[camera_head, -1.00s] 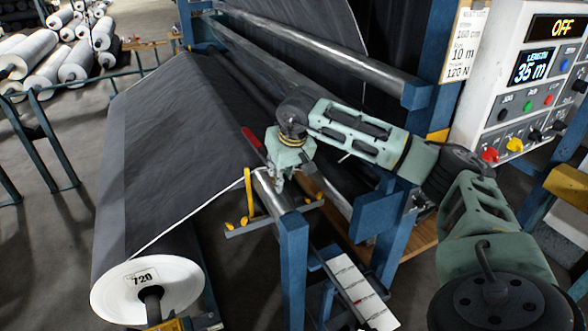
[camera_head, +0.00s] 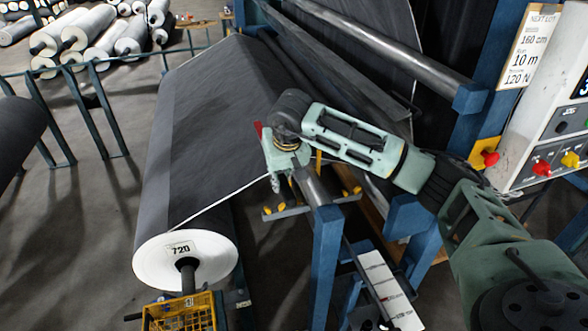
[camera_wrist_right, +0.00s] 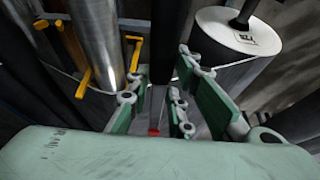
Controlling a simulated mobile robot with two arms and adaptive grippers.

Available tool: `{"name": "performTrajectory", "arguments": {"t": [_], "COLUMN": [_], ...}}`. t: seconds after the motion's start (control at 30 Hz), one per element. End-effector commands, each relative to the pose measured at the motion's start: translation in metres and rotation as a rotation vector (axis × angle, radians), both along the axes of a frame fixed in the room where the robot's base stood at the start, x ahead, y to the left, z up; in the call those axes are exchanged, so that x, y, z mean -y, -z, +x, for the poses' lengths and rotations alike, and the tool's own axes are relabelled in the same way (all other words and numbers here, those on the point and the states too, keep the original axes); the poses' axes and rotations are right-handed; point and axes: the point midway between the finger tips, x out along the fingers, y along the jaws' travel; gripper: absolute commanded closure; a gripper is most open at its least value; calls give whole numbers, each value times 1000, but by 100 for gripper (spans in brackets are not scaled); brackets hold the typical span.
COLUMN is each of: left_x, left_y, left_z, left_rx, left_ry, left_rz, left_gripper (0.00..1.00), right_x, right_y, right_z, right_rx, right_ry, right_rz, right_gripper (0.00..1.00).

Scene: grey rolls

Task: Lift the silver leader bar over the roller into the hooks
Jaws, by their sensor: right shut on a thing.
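My right gripper (camera_head: 280,180) is shut on a slim bar, seemingly the silver leader bar (camera_wrist_right: 157,105), which shows between the fingers (camera_wrist_right: 155,110) in the right wrist view. A red end (camera_head: 258,130) shows behind the gripper in the head view and just below the fingers in the wrist view (camera_wrist_right: 153,132). The gripper is just left of the shiny roller (camera_head: 311,187), on the side of the fabric. Yellow hooks (camera_head: 350,181) stand beside the roller; they also show in the wrist view (camera_wrist_right: 82,82). The gripper hides most of the bar. My left gripper is out of view.
Dark fabric (camera_head: 225,95) runs up from the roll marked 720 (camera_head: 165,262). A yellow crate (camera_head: 180,315) is below that roll. A blue post (camera_head: 325,260) carries the roller's near end. The control box (camera_head: 550,130) is at right. White rolls (camera_head: 85,30) lie behind a rail.

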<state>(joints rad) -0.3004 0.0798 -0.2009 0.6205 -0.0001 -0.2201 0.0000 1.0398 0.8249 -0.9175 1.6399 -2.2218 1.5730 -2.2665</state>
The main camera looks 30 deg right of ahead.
Motion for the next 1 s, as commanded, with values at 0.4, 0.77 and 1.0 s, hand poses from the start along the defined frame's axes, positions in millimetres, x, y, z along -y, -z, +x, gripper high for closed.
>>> {"name": "performTrajectory", "arguments": {"t": [0.4, 0.77, 1.0], "left_x": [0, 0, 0], "left_y": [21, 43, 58], "left_z": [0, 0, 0], "left_rx": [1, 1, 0], "left_ry": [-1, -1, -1], "left_rz": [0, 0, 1], "left_gripper": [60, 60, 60], "right_x": [-11, -11, -11], "right_y": [41, 83, 111], "right_z": [3, 3, 2], "right_rx": [2, 2, 2], "right_ry": [0, 0, 1], "right_rz": [0, 0, 1], "right_gripper": [100, 100, 100]}}
